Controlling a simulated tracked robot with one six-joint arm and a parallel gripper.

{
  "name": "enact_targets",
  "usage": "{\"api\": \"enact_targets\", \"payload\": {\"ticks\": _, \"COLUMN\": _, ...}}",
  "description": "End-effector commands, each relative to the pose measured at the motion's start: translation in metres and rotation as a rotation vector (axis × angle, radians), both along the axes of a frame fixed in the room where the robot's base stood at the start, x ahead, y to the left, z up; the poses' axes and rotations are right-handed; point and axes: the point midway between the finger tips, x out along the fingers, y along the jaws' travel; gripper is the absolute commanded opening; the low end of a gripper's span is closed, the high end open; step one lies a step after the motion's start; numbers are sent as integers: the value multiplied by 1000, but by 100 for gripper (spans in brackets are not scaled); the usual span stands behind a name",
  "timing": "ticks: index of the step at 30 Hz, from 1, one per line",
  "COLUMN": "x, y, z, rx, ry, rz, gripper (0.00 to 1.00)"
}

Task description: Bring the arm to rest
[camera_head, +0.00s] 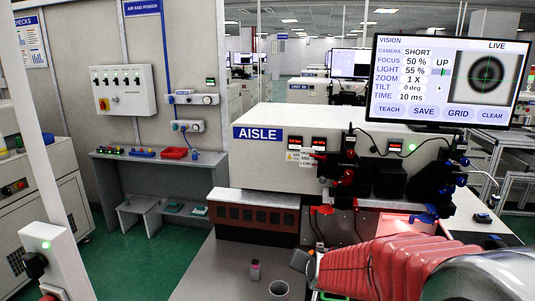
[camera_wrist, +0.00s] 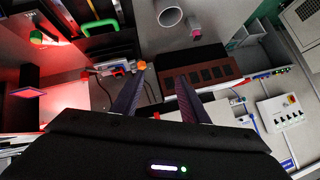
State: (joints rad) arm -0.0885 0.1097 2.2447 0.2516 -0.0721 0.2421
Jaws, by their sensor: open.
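My gripper (camera_wrist: 160,78) shows in the wrist view with its two dark fingers spread apart. Nothing is between them. In the head view my arm in its red ribbed sleeve (camera_head: 395,265) reaches in from the lower right, low over the bench. The gripper itself is hard to make out there. The monitor (camera_head: 448,82) at the upper right reads VISION and LIVE, with focus 50 %, light 55 %, zoom 1 X and tilt 0 deg. Its picture shows a dark ring with a green cross over it.
A grey cup (camera_head: 278,290) and a small pink-topped block (camera_head: 255,270) stand on the bench. A brown slotted block (camera_head: 257,219) lies behind them, under the white AISLE cabinet (camera_head: 270,165). Red and blue fittings crowd the cabinet's right side. Bare bench shows at the front left.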

Motion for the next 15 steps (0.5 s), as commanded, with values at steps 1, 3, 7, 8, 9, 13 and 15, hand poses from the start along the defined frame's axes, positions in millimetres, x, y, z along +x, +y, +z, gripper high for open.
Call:
{"api": "enact_targets", "payload": {"ticks": 1, "x": -12, "y": 1, "z": 0, "rx": -13, "ry": 34, "rz": 24, "gripper": 40}}
{"api": "enact_targets", "payload": {"ticks": 3, "x": -30, "y": 2, "z": -1, "rx": -33, "ry": 85, "rz": 60, "gripper": 40}}
{"api": "enact_targets", "payload": {"ticks": 7, "x": -65, "y": 3, "z": -1, "rx": -71, "ry": 176, "rz": 126, "gripper": 40}}
{"api": "enact_targets", "payload": {"ticks": 8, "x": -74, "y": 2, "z": 0, "rx": -79, "ry": 195, "rz": 140, "gripper": 40}}
{"api": "enact_targets", "payload": {"ticks": 9, "x": -85, "y": 2, "z": 1, "rx": -91, "ry": 221, "rz": 159, "gripper": 40}}
{"api": "enact_targets", "payload": {"ticks": 13, "x": -120, "y": -2, "z": 6, "rx": -126, "ry": 295, "rz": 214, "gripper": 40}}
{"api": "enact_targets", "payload": {"ticks": 15, "x": -139, "y": -4, "z": 8, "rx": -143, "ry": 332, "rz": 240, "gripper": 40}}
